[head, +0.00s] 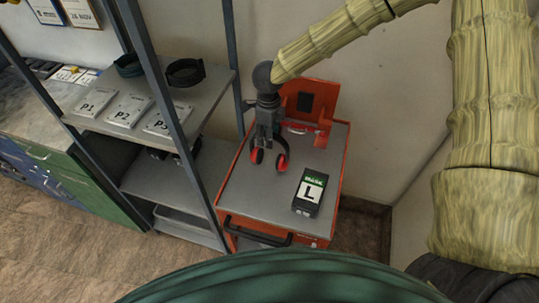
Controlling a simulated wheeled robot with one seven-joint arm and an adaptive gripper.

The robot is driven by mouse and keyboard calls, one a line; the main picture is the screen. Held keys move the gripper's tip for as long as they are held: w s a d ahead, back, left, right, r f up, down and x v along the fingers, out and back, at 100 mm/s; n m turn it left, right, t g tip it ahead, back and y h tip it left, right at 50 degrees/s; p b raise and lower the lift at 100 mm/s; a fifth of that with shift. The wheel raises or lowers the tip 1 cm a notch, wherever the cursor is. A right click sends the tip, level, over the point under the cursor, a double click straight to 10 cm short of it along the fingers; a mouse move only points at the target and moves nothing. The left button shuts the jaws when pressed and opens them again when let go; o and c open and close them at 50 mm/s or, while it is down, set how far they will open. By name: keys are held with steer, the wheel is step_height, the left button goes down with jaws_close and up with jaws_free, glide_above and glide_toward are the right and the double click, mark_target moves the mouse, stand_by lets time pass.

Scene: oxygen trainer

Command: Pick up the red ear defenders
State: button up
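The red ear defenders (282,161) show in the head view on the left part of the grey top of an orange cart (241,200). They have red cups and a dark headband. My gripper (266,141) points down from above, right over the headband, and overlaps it in the picture. The gripper hides the upper part of the band. I cannot tell whether the fingers touch it or are closed on it, nor whether the cups rest on the cart top.
An orange upright panel (310,100) and red-framed glasses (299,127) are behind the gripper. A grey shelf rack (215,88) with labelled cards stands close left. The cart's front middle is clear.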

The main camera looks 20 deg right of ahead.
steer(key=shift+f, duration=0.25)
steer(key=shift+c, duration=0.4)
jaws_close()
steer(key=shift+r, duration=0.1)
